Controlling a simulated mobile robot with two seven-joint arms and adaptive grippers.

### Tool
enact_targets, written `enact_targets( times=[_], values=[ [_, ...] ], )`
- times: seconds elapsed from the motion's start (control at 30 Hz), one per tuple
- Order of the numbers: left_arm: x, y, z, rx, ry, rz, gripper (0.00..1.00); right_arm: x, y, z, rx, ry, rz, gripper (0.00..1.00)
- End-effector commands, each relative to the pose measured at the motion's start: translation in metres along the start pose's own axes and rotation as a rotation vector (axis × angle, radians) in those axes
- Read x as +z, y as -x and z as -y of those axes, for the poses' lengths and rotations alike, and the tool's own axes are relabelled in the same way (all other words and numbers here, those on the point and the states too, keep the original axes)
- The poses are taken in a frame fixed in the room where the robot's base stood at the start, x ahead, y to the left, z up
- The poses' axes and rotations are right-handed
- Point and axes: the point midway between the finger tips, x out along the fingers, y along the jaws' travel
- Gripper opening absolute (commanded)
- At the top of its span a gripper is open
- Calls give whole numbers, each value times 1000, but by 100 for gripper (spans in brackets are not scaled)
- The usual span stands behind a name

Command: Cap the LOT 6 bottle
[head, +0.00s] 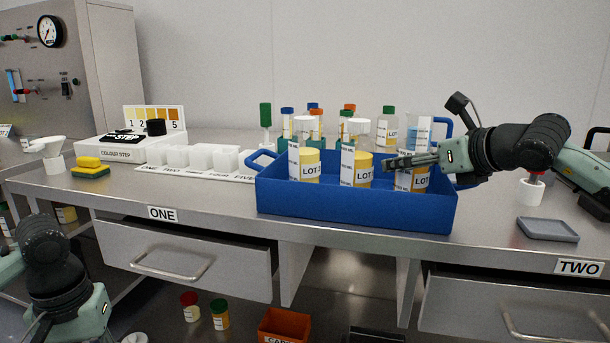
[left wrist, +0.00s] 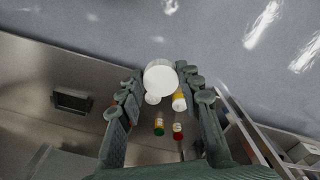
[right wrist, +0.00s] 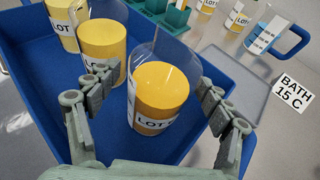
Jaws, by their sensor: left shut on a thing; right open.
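Three clear-walled bottles with yellow contents and LOT labels stand in a blue tray (head: 350,207). I cannot read a 6 on any label. The rightmost bottle (head: 421,180) is partly hidden by my right gripper (head: 392,163). In the right wrist view this bottle (right wrist: 160,92) stands uncapped between the open fingers (right wrist: 160,95), apparently without contact. The middle bottle (head: 364,168) and left bottle (head: 310,166) stand beside it. In the left wrist view, my left gripper (left wrist: 160,82) is shut on a white cap (left wrist: 160,75), with bench front and floor beyond.
A rack of colour-capped tubes (head: 315,125) stands behind the tray. White blocks (head: 200,157), a sponge (head: 90,167) and the COLOUR STEP unit (head: 118,150) are left. A small grey tray (head: 547,229) lies right. An orange bin (head: 284,325) is below.

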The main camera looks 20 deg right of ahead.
Motion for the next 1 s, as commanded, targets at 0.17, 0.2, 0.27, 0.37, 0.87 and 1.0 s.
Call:
enact_targets(
  times=[0.17, 0.2, 0.27, 0.37, 0.87, 1.0],
  values=[
    [0, 0, 0, 0, 0, 0, 24, 0, 0, 0, 0, 0, 0, 77],
    [0, 0, 0, 0, 0, 0, 24, 0, 0, 0, 0, 0, 0, 72],
    [0, 0, 0, 0, 0, 0, 24, 0, 0, 0, 0, 0, -1, 65],
    [0, 0, 0, 0, 0, 0, 24, 0, 0, 0, 0, 0, -1, 52],
    [0, 0, 0, 0, 0, 0, 24, 2, 1, 0, 0, 0, 1, 24],
    [0, 3, 0, 0, 0, 0, 24, 11, 5, 0, 1, 0, 4, 24]
  ],
)
